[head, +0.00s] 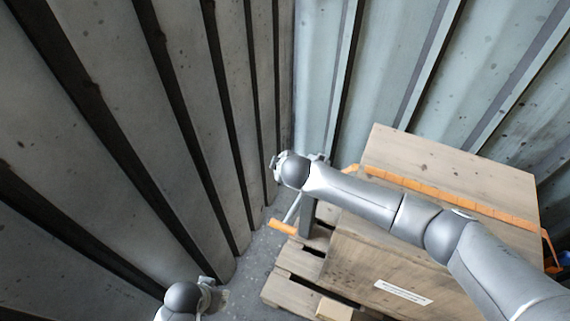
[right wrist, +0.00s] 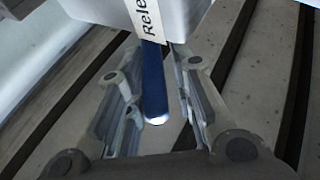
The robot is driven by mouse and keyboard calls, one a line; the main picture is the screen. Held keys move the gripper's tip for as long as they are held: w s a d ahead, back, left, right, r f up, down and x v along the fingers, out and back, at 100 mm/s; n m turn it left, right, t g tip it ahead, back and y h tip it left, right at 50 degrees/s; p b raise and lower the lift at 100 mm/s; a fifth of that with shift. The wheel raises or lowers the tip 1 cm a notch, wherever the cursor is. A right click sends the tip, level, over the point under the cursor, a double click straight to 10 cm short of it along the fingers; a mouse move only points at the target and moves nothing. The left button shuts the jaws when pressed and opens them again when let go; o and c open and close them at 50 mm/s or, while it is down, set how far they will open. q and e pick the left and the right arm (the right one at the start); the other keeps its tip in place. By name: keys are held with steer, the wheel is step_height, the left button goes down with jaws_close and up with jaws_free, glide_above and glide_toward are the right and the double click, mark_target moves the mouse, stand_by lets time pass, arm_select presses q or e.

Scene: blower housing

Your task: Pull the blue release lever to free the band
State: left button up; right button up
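In the right wrist view the blue release lever (right wrist: 153,85) hangs below a light grey housing with a white label (right wrist: 148,20) reading "Rele". My right gripper (right wrist: 160,112) is open, with one finger on each side of the lever and gaps beside it. In the head view my right arm reaches across the crate; its wrist hides the lever and most of that gripper. The orange band (head: 440,193) runs over the wooden crate (head: 450,160). My left gripper (head: 207,291) is low at the left, small and partly hidden, its fingers unclear.
The crate stands on a wooden pallet (head: 280,288). A bar with an orange end (head: 282,227) sticks out at the crate's left side. Corrugated metal walls (head: 400,60) close in behind and at left. A narrow strip of grey floor (head: 245,272) is free between wall and pallet.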

steer(key=shift+o, duration=0.8)
steer(key=shift+r, duration=0.1)
steer(key=v, duration=1.2)
steer(key=shift+d, duration=0.1)
